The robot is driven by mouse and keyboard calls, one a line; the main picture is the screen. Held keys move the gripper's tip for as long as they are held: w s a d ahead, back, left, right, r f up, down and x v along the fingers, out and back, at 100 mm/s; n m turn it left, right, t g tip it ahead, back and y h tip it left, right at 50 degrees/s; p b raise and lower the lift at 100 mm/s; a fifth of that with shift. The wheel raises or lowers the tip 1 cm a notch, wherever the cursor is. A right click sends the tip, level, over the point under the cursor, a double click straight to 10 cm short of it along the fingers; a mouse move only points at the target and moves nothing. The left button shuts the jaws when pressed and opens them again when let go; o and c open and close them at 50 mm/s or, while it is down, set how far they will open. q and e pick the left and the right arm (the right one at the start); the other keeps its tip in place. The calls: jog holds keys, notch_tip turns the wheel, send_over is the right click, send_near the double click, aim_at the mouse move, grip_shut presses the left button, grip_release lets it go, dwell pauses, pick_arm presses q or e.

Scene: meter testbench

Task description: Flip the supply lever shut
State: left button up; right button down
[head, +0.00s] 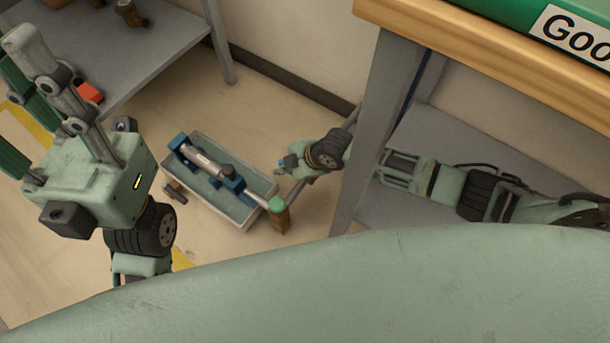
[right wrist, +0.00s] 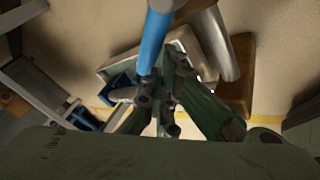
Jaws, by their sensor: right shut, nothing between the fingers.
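The meter testbench is a grey tray (head: 253,186) holding a silver cylinder (head: 205,158) between blue clamps (head: 232,180). A blue handle, apparently the supply lever, shows as a small blue tip (head: 282,163) beside my right gripper (head: 287,168). In the right wrist view the blue lever (right wrist: 156,38) runs from the top edge down to my shut, empty fingers (right wrist: 163,98). It overlaps the fingertips; I cannot tell whether they touch. My left gripper (head: 18,122) is raised at the left, away from the bench, its fingers apart and partly cut off by the frame.
A brown post with a green top (head: 278,212) stands at the tray's right end. A grey table leg (head: 375,125) rises close to my right arm and hides part of it. A wooden-edged table (head: 480,50) is at upper right, and a grey shelf (head: 165,45) at upper left.

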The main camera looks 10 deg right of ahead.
jog(key=shift+w+a+m+t+h+p, duration=0.15)
jog(key=shift+w+m+t+h+p, duration=0.15)
jog(key=shift+w+m+p, duration=0.65)
jog(key=shift+w+d, duration=0.15)
jog(key=shift+w, duration=0.35)
jog(key=shift+w+d, duration=0.15)
jog(key=shift+w, duration=0.55)
jog(key=shift+d, duration=0.1)
jog(key=v, duration=1.2)
